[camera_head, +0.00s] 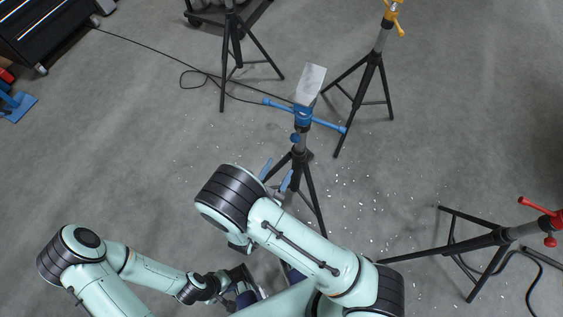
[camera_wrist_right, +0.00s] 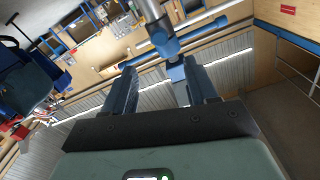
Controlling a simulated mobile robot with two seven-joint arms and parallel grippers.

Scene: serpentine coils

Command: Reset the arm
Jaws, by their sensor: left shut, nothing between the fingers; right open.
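My right arm (camera_head: 300,245) crosses the lower middle of the head view, bent in front of the blue-topped stand. The two blue fingers of my right gripper (camera_head: 277,173) show just past the arm, near the stand's legs. In the right wrist view the right gripper (camera_wrist_right: 158,70) is open and empty, with a blue clamp and bar (camera_wrist_right: 165,40) beyond its fingertips. My left arm (camera_head: 150,268) reaches in low at the left. My left gripper (camera_head: 243,283) is shut and empty, and is partly hidden behind the right arm.
The blue-topped tripod stand (camera_head: 300,140) holds a grey-white block (camera_head: 311,84). Other tripods stand at the back (camera_head: 236,50), back right with a yellow top (camera_head: 372,75), and right with a red handle (camera_head: 495,238). A cable (camera_head: 160,50) lies on the floor. White bits are scattered around.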

